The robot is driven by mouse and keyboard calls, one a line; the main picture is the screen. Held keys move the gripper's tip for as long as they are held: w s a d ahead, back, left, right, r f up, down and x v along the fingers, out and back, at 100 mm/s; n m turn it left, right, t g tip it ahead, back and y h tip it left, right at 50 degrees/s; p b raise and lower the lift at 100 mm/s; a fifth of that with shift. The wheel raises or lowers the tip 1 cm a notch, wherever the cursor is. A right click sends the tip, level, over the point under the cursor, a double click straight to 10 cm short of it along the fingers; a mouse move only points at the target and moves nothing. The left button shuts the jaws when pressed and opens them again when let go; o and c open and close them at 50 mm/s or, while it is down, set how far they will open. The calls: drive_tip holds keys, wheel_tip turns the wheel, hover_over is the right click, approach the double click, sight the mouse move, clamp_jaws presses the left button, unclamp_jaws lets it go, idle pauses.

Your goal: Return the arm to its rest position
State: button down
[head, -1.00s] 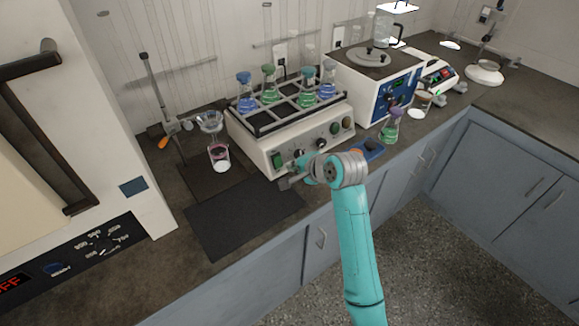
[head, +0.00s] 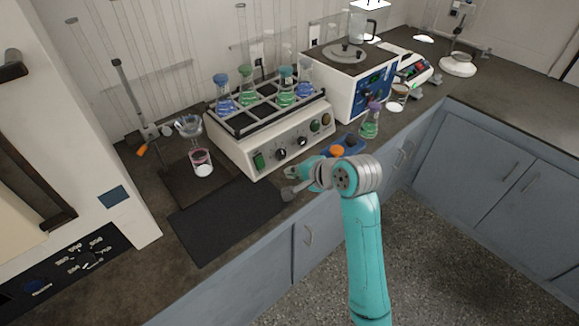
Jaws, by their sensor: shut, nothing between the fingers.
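My arm rises from the bottom of the head view in teal, bent at a grey joint above the front edge of the bench. My gripper (head: 290,192) points left from that joint, over the bench edge beside the right side of the black mat (head: 222,222). Its fingers are small in this view, shut and empty. It is in front of the shaker (head: 262,150) and appears apart from it.
The shaker carries several flasks with coloured liquid. A beaker (head: 201,163) and a clamp stand (head: 130,100) are left of it. A purple-topped flask (head: 371,120) stands right, near a blue-panelled machine (head: 350,85). The floor (head: 430,240) in front of the cabinets is clear.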

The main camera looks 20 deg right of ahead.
drive_tip(key=s+a+f+n+t+h, duration=0.1)
drive_tip(key=s+f+n, duration=0.2)
drive_tip(key=s+f, duration=0.6)
drive_tip(key=s+a+f+n+t+h, duration=0.1)
drive_tip(key=s+a+f+n+h, duration=0.1)
drive_tip(key=s+f, duration=0.65)
drive_tip(key=s+r+n+t, duration=0.1)
drive_tip(key=s+r+n, duration=0.2)
drive_tip(key=s, duration=0.6)
drive_tip(key=s+r+n+t, duration=0.1)
drive_tip(key=s+r+n, duration=0.2)
drive_tip(key=s, duration=0.7)
drive_tip(key=s+r+n+t, duration=0.1)
drive_tip(key=s+r+n, duration=0.2)
drive_tip(key=s, duration=0.6)
drive_tip(key=shift+s+a+r, duration=0.15)
drive_tip(key=shift+a+r, duration=0.25)
drive_tip(key=shift+r, duration=0.45)
